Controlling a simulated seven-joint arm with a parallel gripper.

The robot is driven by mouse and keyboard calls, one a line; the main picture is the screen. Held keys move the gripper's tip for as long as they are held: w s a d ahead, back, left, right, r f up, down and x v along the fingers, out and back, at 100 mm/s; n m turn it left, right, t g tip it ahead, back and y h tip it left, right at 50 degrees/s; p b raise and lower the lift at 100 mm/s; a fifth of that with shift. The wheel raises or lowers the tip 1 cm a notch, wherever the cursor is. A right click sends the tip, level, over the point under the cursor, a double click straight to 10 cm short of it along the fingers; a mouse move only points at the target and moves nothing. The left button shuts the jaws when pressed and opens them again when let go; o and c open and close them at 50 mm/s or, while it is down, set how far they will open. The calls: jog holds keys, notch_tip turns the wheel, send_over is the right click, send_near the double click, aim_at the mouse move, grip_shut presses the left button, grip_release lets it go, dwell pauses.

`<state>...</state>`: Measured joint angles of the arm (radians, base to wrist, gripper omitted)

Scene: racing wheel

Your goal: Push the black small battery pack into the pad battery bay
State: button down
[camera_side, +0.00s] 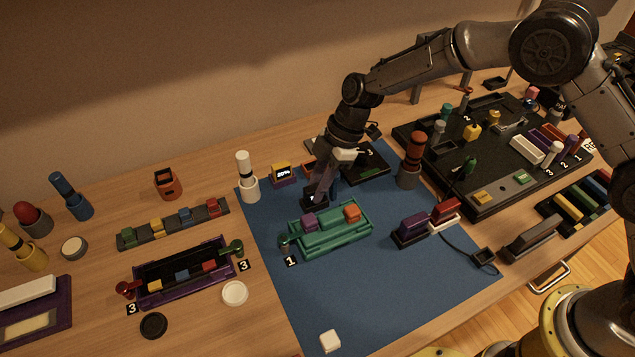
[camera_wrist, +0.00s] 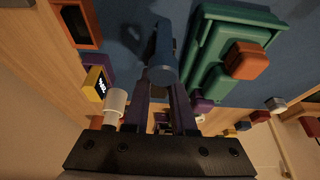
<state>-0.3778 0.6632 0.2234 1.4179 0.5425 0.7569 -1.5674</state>
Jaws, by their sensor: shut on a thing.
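My gripper (camera_side: 319,198) points down at the back edge of the green tray-like pad (camera_side: 338,238), above the blue mat. In the side view the piece is mostly hidden by the fingers. The green pad carries a purple block (camera_side: 309,221) and an orange block (camera_side: 352,213); it also shows in the wrist view (camera_wrist: 213,45), right of the fingers. I cannot tell which recess is the battery bay, or whether the piece touches it.
A yellow and purple display block (camera_side: 283,174) and a white cylinder (camera_side: 248,178) stand left of my gripper. A dark red-brown cylinder (camera_side: 411,160) stands to the right, near a black board (camera_side: 490,180). The blue mat (camera_side: 370,300) is mostly free in front.

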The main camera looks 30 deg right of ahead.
jog(key=shift+f, duration=0.2)
jog(key=c, duration=0.7)
grip_release()
jog(key=shift+o, duration=0.2)
jog(key=v, duration=1.3)
jog(key=shift+d+r, duration=0.15)
jog(key=shift+r, duration=0.2)
